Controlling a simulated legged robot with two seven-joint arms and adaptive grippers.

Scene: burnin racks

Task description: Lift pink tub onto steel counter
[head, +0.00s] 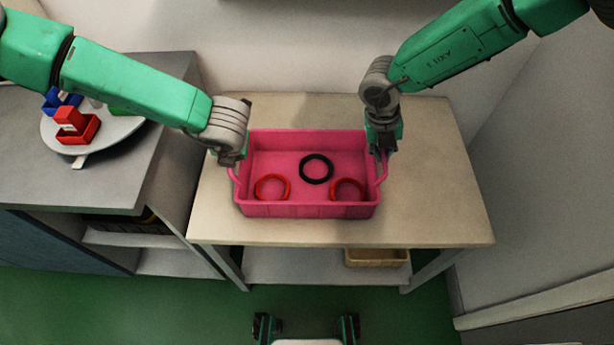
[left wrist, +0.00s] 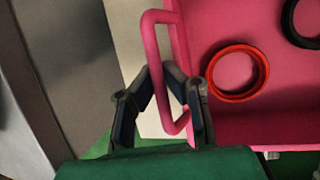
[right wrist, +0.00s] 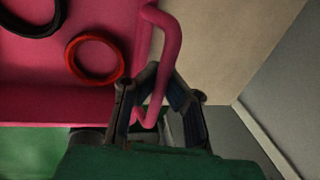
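The pink tub (head: 310,210) rests on the light wooden table, holding two red rings (head: 272,188) and a black ring (head: 316,169). It has a loop handle on each side. My left gripper (head: 233,162) is at the tub's left handle; in the left wrist view its fingertips (left wrist: 162,75) close on both sides of the handle bar (left wrist: 153,42). My right gripper (head: 380,150) is at the right handle; in the right wrist view its fingertips (right wrist: 161,72) close around that bar (right wrist: 172,40). The grey steel counter (head: 40,180) stands to the left.
On the counter, a round grey plate (head: 110,135) carries red (head: 78,128), blue and green bins near the back. The counter front is bare. The wooden table (head: 440,200) is clear right of the tub. A yellowish tray (head: 375,258) sits on its lower shelf. Walls stand behind and right.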

